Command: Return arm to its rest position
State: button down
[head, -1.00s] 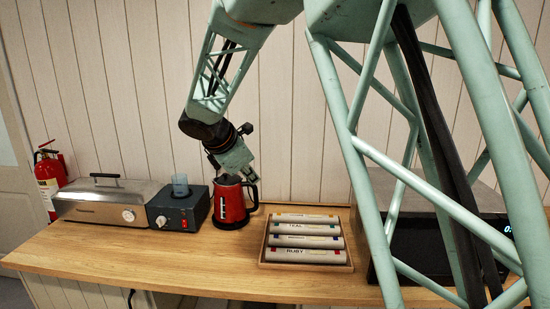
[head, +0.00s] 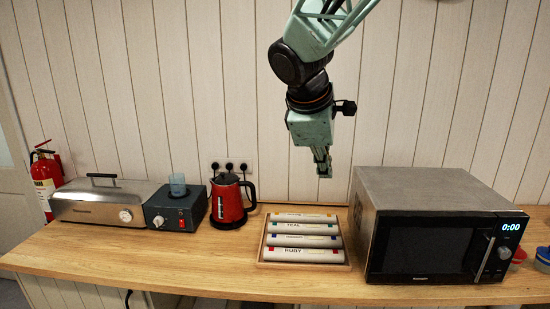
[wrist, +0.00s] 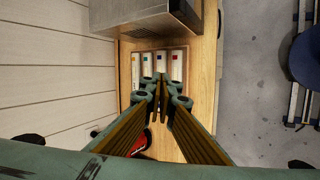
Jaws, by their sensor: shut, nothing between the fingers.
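My gripper (head: 323,168) hangs from my arm in the head view, pointing down above the back of the counter. It is raised well above the tray of rolls and touches nothing. In the wrist view my gripper's fingers (wrist: 160,92) are brought together at the tips with nothing between them. The upper part of my arm leaves the head view at the top.
A wooden tray (head: 264,262) holds several labelled rolls. A red kettle (head: 228,203), a dark box with a cup (head: 177,184), a steel warmer (head: 90,207) and a fire extinguisher (head: 45,172) stand left. A microwave (head: 430,250) stands right. The counter front (head: 190,262) is clear.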

jog(key=s+d+r+m, duration=0.1)
jog(key=s+d+m, duration=0.35)
jog(key=s, duration=0.65)
jog(key=s+d+f+m+y, duration=0.1)
jog(key=s+f+m, duration=0.1)
jog(key=s, duration=0.8)
jog(key=s+d+f+m+g+y+b, duration=0.1)
jog(key=s+m, duration=0.3)
jog(key=s, duration=0.7)
jog(key=s+d+f+m+y+b, duration=0.1)
jog(key=s+f+m, duration=0.2)
jog(key=s, duration=0.8)
jog(key=shift+f+m+g, duration=0.4)
jog(key=shift+m, duration=0.15)
